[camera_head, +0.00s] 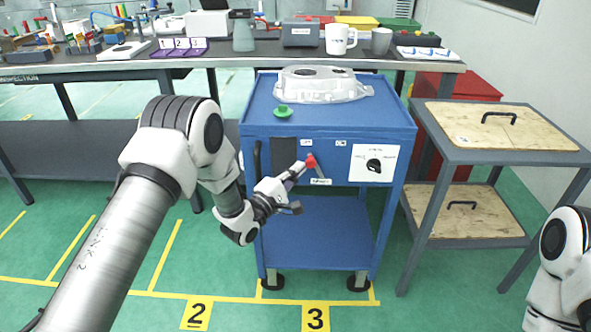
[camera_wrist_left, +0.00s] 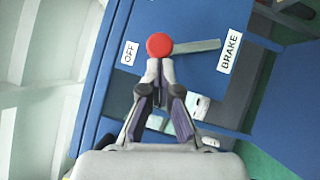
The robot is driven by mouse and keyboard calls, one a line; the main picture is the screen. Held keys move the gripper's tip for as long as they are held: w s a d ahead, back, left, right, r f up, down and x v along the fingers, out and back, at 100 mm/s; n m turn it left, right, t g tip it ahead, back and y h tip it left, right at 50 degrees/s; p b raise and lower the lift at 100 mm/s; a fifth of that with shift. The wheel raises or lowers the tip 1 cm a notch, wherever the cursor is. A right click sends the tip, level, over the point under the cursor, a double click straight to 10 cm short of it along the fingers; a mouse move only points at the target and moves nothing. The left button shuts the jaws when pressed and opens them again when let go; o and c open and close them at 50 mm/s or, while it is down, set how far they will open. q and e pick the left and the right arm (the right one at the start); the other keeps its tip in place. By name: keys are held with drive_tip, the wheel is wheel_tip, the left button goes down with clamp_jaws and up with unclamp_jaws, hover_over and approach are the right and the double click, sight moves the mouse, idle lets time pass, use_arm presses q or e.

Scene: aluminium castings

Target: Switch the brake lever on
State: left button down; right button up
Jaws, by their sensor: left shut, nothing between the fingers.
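The brake lever is a grey bar with a red knob (camera_head: 311,161) on the front of the blue cart (camera_head: 330,128). It leans up and left, towards the OFF label (camera_head: 306,142); the ON label (camera_head: 341,142) is to the right. The BRAKE label (camera_head: 321,182) is below the pivot. In the left wrist view the red knob (camera_wrist_left: 159,45) is just beyond the fingertips of my left gripper (camera_wrist_left: 160,68). My left gripper (camera_head: 299,170) is shut and empty, close to the knob; I cannot tell whether they touch. My right gripper is out of view.
A rotary switch on a white plate (camera_head: 374,165) is right of the lever. A grey side table (camera_head: 500,130) stands right, a long workbench (camera_head: 130,66) behind.

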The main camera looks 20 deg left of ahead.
use_arm(q)
drive_tip(key=shift+d+r+m+p, duration=0.2)
drive_tip(key=shift+r+m+p, duration=0.15)
drive_tip(key=shift+r, duration=0.15)
drive_tip(key=shift+w+d+r+m+g+y+p, duration=0.4)
drive_tip(key=shift+d+m+g+p, duration=0.6)
drive_tip(key=shift+p, duration=0.7)
drive_tip(key=shift+w+d+r+m+g+y+p, duration=0.4)
drive_tip(key=shift+d+m+g+p, duration=0.25)
drive_tip(key=shift+d+m+p, duration=0.85)
drive_tip(key=shift+w+d+r+m+g+y+p, duration=0.4)
drive_tip(key=shift+d+m+g+p, duration=0.5)
drive_tip(key=shift+p, duration=1)
drive_tip(key=shift+s+d+f, duration=0.1)
drive_tip(key=shift+s, duration=0.05)
